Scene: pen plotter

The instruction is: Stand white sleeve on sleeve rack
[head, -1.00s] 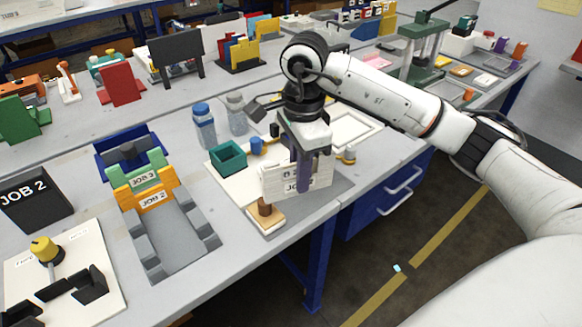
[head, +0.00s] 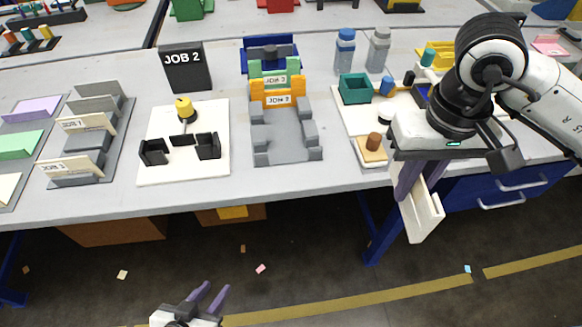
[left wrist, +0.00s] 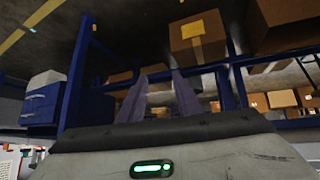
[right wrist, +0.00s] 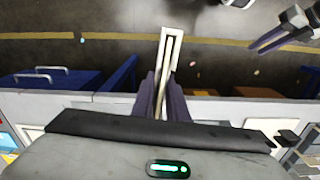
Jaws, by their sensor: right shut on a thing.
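The white sleeve (head: 422,215) is a flat, thin, cream-white pocket. My right gripper (head: 418,178) is shut on it, fingers pointing down, and holds it tilted just off the table's front edge, over the floor. In the right wrist view the sleeve (right wrist: 169,52) shows edge-on, with an open slot, between the fingers. What looks like the sleeve rack (head: 118,135) is grey and stands at the left of the table, with upright panels and cream labelled pieces reading JOB. My left gripper (head: 210,292) is open and empty, low in front of the table.
A grey cradle (head: 270,140) with orange, green and blue holders stands mid-table. Left of it is a white board (head: 160,174) with a yellow knob and black brackets. A black JOB 2 sign (head: 186,68) stands behind. A wooden block with a brown peg (head: 371,153) sits near my right gripper.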

